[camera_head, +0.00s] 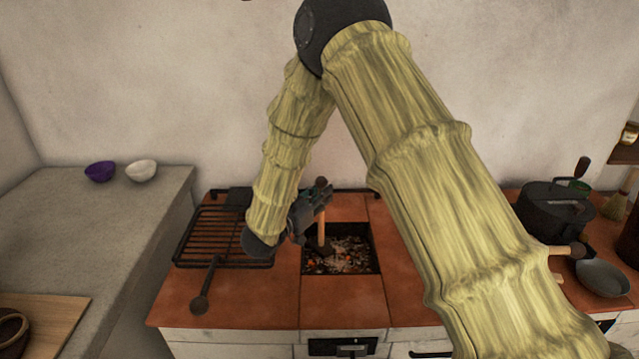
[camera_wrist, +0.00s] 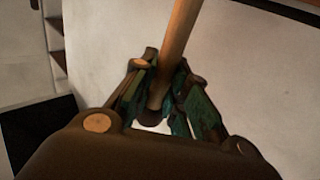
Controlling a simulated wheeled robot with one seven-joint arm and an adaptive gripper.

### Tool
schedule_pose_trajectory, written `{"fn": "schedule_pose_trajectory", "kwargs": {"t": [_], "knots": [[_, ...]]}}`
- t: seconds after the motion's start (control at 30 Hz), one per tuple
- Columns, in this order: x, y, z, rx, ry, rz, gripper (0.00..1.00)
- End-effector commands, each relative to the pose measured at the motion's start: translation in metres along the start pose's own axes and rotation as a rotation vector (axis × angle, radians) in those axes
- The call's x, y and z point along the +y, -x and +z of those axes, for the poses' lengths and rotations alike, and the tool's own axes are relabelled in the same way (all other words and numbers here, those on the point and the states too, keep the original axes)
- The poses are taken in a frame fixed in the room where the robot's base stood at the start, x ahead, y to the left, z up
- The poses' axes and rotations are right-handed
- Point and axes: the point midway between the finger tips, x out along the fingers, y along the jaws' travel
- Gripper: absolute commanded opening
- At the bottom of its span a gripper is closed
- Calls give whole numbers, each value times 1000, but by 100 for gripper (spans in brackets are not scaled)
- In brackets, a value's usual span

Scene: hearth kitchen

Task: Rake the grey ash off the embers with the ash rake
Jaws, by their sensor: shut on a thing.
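My gripper (camera_head: 314,208) is shut on the wooden handle of the ash rake (camera_head: 321,228), and holds it nearly upright over the fire pit. The handle also shows between the fingers in the wrist view (camera_wrist: 177,40). The rake's dark head is low at the left side of the pit; I cannot tell whether it touches the embers. The embers (camera_head: 345,262) glow orange in places among pale grey ash in the square pit in the red tiled counter.
A black grill rack (camera_head: 222,236) lies left of the pit. A dark lidded pot (camera_head: 552,212) and a pan (camera_head: 603,277) stand at the right. The tiles before the pit are clear.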

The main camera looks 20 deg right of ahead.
Motion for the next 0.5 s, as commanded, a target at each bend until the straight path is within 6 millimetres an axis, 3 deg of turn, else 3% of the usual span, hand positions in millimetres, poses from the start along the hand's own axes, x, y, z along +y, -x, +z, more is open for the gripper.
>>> {"fn": "schedule_pose_trajectory", "kwargs": {"t": [0.03, 0.5], "knots": [[0, -2, -15, 4, -5, 1, 0], [0, -1, -57, 3, -5, 1, 0]]}}
